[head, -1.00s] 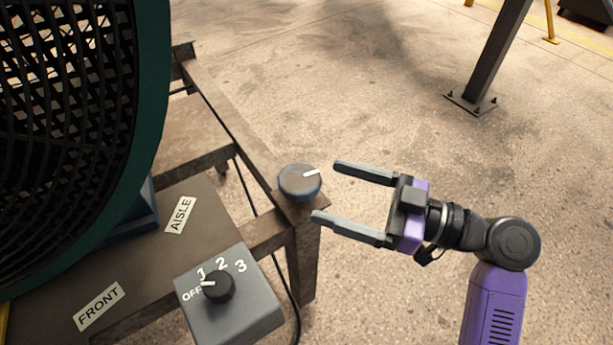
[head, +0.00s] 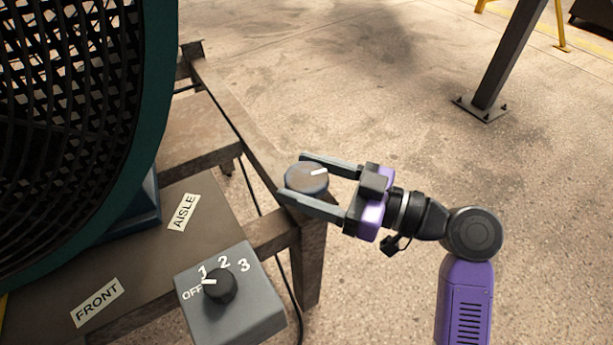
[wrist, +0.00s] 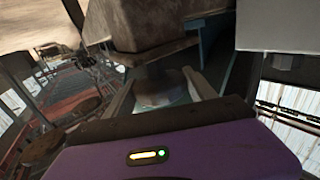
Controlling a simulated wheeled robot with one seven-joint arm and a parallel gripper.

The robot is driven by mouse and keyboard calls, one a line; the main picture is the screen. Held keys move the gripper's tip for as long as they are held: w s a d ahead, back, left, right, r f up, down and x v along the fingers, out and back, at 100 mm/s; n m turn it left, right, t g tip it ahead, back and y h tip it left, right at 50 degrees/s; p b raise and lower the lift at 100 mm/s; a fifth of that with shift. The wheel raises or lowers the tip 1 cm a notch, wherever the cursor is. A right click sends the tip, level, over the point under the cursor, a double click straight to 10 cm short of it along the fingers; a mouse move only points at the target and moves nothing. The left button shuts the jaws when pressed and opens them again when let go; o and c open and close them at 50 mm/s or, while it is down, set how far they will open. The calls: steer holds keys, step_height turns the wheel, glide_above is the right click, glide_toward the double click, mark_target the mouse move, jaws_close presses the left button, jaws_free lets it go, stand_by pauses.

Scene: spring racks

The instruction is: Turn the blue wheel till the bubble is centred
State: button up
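The blue wheel (head: 308,181) is a round, grey-blue knob with a white mark on its top. It sits on the near corner of the brown metal frame. My gripper (head: 294,177) reaches in from the right, one finger on the far side of the wheel and one on the near side. The fingers are spread with the wheel between them; I cannot tell whether they touch it. In the wrist view, the wheel (wrist: 165,92) shows dimly between the two pale fingers. I see no bubble level in either view.
A large fan (head: 75,110) with a green rim stands on the frame (head: 235,115) at the left. Labels read AISLE (head: 183,212) and FRONT (head: 97,303). Open floor lies right, with a dark post (head: 510,60).

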steer(key=c, duration=0.6)
steer(key=shift+c, duration=0.2)
